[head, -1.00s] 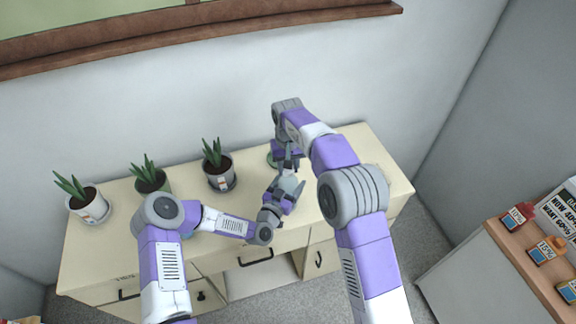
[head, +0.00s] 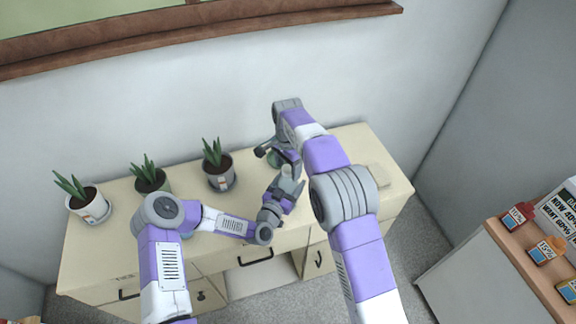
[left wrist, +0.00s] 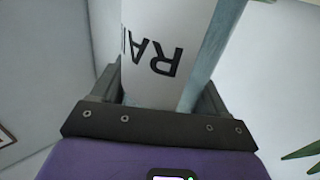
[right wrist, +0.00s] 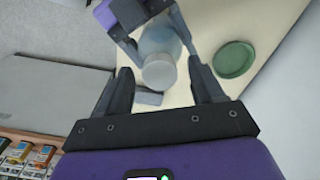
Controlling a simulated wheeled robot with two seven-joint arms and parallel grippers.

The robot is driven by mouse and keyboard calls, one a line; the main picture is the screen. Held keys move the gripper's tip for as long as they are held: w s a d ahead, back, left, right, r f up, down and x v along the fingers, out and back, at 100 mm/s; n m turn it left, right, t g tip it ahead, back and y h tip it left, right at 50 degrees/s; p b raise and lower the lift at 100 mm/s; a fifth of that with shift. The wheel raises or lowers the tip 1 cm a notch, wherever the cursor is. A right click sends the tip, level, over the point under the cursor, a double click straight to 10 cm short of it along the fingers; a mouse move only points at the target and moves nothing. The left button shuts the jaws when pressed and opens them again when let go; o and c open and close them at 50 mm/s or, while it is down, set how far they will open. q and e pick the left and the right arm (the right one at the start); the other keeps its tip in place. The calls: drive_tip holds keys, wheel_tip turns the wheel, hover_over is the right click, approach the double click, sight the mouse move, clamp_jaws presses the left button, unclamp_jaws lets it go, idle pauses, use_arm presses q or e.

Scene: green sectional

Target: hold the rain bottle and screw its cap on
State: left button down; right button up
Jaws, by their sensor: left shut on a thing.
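The rain bottle (left wrist: 150,50) is white and blue with dark letters in the left wrist view, where part of the word is cut off. My left gripper (head: 290,183) is shut on it and holds it over the desk. In the right wrist view the bottle (right wrist: 157,42) shows from above, with a pale grey round top (right wrist: 160,72) that looks like the cap on its neck. I cannot tell how tightly it sits. My right gripper (right wrist: 163,82) is open above the bottle, its fingers apart on either side of the top and not visibly touching it.
A green round dish (right wrist: 235,60) lies on the cream desk (head: 345,160) beside the bottle. Three potted plants (head: 218,170) stand along the back left. A flat beige item (head: 370,176) lies at the right. A shelf with price-tagged goods (head: 541,250) is further right.

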drive_tip(key=shift+r, duration=0.1)
wheel_tip(320, 180, up, 12)
idle(0.5)
use_arm(q)
unclamp_jaws()
drive_tip(key=v, duration=0.7)
drive_tip(key=shift+s, duration=0.3)
use_arm(e)
drive_tip(key=shift+f, duration=0.2)
use_arm(q)
drive_tip(key=shift+a, duration=0.1)
